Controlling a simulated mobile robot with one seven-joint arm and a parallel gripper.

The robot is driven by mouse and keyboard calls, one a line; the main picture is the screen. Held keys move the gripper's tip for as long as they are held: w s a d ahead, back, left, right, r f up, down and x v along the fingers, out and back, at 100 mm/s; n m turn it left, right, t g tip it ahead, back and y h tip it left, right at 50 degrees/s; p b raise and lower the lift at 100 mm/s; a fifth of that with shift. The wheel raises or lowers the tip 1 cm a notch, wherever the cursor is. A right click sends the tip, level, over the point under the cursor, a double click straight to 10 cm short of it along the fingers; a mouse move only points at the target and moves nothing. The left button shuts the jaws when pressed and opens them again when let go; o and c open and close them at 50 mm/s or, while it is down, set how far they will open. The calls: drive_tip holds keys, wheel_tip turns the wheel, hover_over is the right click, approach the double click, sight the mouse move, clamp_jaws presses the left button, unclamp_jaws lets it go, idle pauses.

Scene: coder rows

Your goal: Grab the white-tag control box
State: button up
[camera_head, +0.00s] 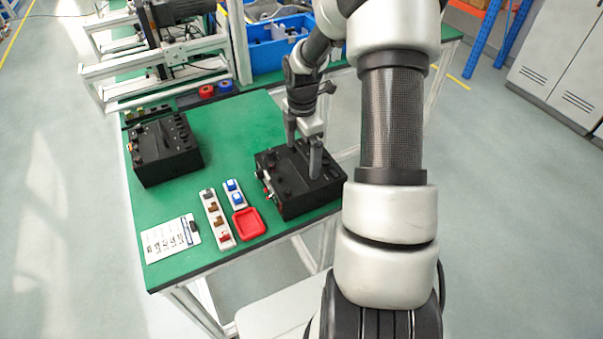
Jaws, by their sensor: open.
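Two black control boxes sit on the green table top (245,115). One control box (168,155) is at the left back. The other control box (310,203) is at the table's right front edge, with small red and pale parts on its left side. I cannot tell for sure which box carries a white tag. My gripper (303,153) points down over the right box, its jaws open with one finger farther back and one nearer. The fingertips overlap the box's top in view; I cannot tell whether they touch it. My arm hides part of the area to the right.
A clipboard with a white sheet (170,240), a strip of small parts (217,220), blue-topped parts (234,193) and a red tray (249,224) lie at the front. A blue bin (268,58) and a metal frame (160,62) stand behind. Green surface between the boxes is clear.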

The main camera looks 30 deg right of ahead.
drive_tip(key=c, duration=1.6)
drive_tip(key=shift+w+r, duration=0.15)
drive_tip(key=shift+r, duration=0.05)
drive_tip(key=shift+c, duration=1.2)
drive_tip(key=shift+r, duration=0.1)
